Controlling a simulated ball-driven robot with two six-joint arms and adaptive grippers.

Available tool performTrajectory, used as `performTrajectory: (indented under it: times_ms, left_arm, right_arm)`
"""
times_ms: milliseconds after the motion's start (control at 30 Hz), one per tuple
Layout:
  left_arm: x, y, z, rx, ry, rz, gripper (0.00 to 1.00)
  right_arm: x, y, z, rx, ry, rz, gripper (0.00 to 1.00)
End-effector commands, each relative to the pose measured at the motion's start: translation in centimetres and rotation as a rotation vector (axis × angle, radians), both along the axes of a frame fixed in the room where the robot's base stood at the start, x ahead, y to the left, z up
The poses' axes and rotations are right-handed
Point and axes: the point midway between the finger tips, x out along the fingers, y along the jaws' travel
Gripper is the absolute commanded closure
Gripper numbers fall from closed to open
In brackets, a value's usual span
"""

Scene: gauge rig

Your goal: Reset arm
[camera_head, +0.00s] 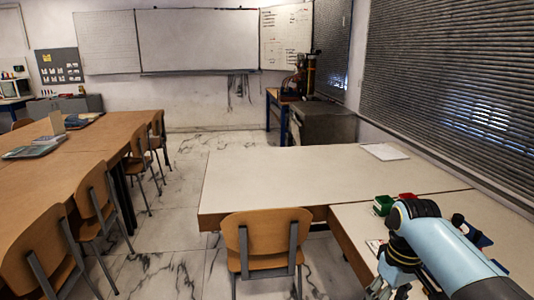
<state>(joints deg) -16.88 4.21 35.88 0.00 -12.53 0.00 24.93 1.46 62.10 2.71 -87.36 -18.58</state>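My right arm comes in from the lower right corner, light blue with a black wrist, and reaches over the near right table (352,222). My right gripper (388,290) points down at the bottom edge of the picture. Its fingertips are small and partly cut off, so I cannot tell whether it is open or shut. No held object shows at it. My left arm and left gripper are not in view.
A green bin (383,205) and a red bin (407,196) stand beside my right wrist. A blue item (478,238) is partly hidden behind the arm. A white sheet (385,151) lies on the back table (290,180). A wooden chair (267,240) stands in front.

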Motion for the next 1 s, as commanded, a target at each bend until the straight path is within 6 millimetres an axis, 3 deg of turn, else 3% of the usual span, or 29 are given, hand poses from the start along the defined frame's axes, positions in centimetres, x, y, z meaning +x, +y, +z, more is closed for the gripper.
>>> performTrajectory:
  times_ms: [233, 567, 767, 1000]
  left_arm:
    - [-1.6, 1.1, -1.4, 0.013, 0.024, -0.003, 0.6]
    - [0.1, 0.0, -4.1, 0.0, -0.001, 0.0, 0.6]
    - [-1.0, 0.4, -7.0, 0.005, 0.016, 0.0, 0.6]
    - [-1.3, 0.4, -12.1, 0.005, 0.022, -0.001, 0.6]
  right_arm:
    - [-2.6, -0.1, -3.6, -0.002, 0.047, -0.001, 0.47]
    - [-9.1, -0.6, -11.1, -0.007, 0.164, -0.003, 0.47]
    - [-16.2, -1.2, -19.1, -0.02, 0.255, -0.012, 0.47]
    - [-29.3, -2.6, -32.4, -0.054, 0.326, -0.058, 0.47]
